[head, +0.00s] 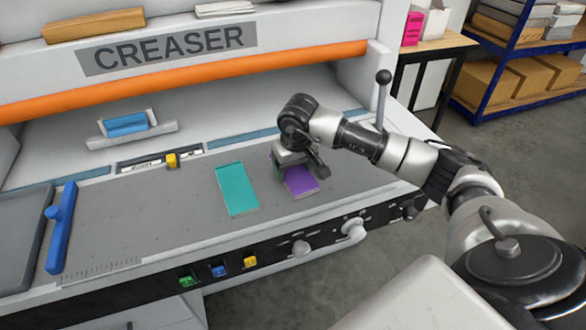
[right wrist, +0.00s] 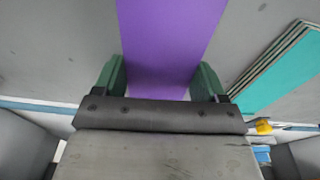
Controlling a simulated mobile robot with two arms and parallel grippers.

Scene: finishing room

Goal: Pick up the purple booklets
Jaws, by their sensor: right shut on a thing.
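The purple booklets (head: 300,181) lie on the grey bed of the creaser, right of the teal booklets. My right gripper (head: 283,168) is over their far end and covers part of them. In the right wrist view the purple booklets (right wrist: 170,45) run between the two green fingers of my right gripper (right wrist: 160,80). The fingers are shut on them from both sides. Whether the booklets are lifted off the bed I cannot tell. My left gripper is not in view.
Teal booklets (head: 237,188) lie close by on the left. A blue-handled bar (head: 61,228) and a grey tray (head: 20,240) are at the far left. The orange bar (head: 190,80) of the creaser crosses behind. A black-knobbed lever (head: 383,95) stands near my right arm.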

